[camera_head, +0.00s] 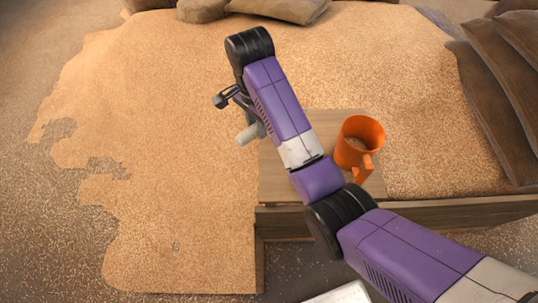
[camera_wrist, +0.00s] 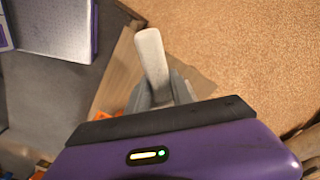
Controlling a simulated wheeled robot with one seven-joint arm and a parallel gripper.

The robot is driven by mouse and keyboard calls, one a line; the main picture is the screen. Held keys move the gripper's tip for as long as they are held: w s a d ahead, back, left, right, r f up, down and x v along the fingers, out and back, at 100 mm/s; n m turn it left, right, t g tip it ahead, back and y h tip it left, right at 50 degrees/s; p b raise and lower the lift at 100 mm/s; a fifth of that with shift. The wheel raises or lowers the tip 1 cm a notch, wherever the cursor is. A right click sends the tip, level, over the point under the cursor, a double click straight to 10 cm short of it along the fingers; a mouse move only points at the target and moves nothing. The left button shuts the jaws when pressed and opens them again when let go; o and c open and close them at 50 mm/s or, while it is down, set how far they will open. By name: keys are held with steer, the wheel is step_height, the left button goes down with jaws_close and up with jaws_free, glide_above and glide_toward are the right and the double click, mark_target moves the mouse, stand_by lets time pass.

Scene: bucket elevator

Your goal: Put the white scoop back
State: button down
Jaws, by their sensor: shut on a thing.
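The white scoop (camera_head: 250,133) shows in the head view as a short pale piece at the end of my arm, left of the wooden board. In the wrist view the white scoop (camera_wrist: 152,55) is a pale, elongated shape standing out from between the grey fingers. My gripper (camera_wrist: 163,88) is shut on it. In the head view my gripper (camera_head: 243,112) is partly hidden by my purple arm. I cannot tell whether the scoop touches anything below.
An orange jug (camera_head: 359,145) with a handle stands on the wooden board (camera_head: 285,188), right of my arm. Spread grain (camera_head: 170,120) covers the floor at left and behind. Dark sacks (camera_head: 490,95) lie at the right, more at the back. A wooden beam (camera_head: 450,212) runs along the front right.

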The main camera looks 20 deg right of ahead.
steer(key=shift+f+b, duration=2.25)
steer(key=shift+f, duration=7.35)
steer(key=shift+f, duration=0.1)
steer(key=c, duration=1.1)
jaws_free()
step_height(320, 180, up, 12)
steer(key=shift+s+r, duration=0.1)
